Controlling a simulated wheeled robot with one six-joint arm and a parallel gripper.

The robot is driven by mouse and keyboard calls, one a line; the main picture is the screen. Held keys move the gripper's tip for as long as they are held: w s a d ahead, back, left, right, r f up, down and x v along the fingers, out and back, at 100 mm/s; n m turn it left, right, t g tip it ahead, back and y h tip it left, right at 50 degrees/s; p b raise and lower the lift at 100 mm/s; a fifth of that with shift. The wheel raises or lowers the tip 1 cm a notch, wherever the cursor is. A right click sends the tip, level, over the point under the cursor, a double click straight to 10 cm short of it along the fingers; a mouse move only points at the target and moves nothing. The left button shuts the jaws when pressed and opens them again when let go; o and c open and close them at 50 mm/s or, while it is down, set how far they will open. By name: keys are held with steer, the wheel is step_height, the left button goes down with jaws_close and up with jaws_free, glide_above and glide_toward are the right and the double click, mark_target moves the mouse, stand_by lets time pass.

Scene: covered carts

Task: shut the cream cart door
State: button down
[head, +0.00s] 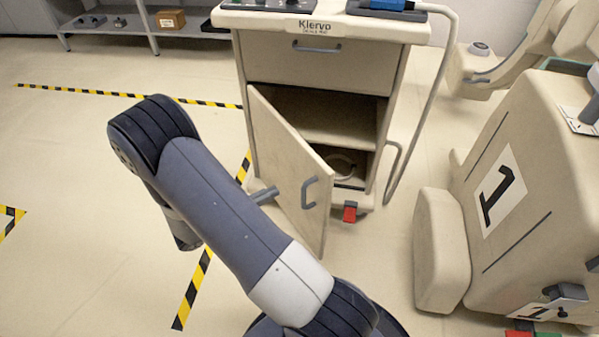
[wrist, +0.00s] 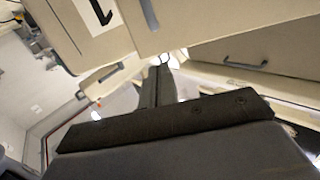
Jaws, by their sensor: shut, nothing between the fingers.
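The cream cart (head: 318,68) stands in the middle of the head view, with a closed drawer above an open compartment. Its cream door (head: 290,160) hangs open, hinged at the left and swung out towards me, with a grey handle (head: 309,192) on its outer face. My gripper (head: 276,190) is mostly hidden behind my arm; its tip shows at the door's outer face, left of the handle. I cannot tell whether it touches. In the wrist view my gripper (wrist: 160,70) is shut and empty, below a cream panel with a grey handle.
A cream machine marked 1 (head: 500,190) stands close at the right. A bent grey rail (head: 437,100) runs down the cart's right side. A red caster pedal (head: 350,212) is under the cart. A shelf (head: 140,25) stands at the back left; the taped floor at left is clear.

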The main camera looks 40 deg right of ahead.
mark_target(317, 171)
steer(key=d, duration=0.4)
steer(key=d+b, duration=0.1)
steer(key=d, duration=0.3)
steer(key=s+d, duration=0.1)
steer(key=d, duration=0.2)
steer(key=shift+d, duration=0.4)
steer(key=shift+s, duration=0.1)
steer(key=shift+s+d+t, duration=0.1)
steer(key=shift+d+t, duration=0.2)
steer(key=shift+d, duration=0.25)
steer(key=w+d+n+t+y+b, duration=0.1)
steer(key=w+d+n+t+b, duration=0.2)
steer(key=d, duration=0.7)
steer(key=w+d+n+t+y+b, duration=0.2)
steer(key=d+t, duration=0.4)
steer(key=d, duration=0.5)
steer(key=w+d+n+t+y+b, duration=0.1)
steer(key=w+d+n+t+b, duration=0.2)
steer(key=d, duration=0.8)
steer(key=shift+w+d+r+n+t+b, duration=0.25)
steer(key=shift+w+r+n+t+b, duration=0.05)
steer(key=shift+n+t+b, duration=0.45)
steer(key=shift+y, duration=0.3)
steer(key=shift+a+f, duration=0.1)
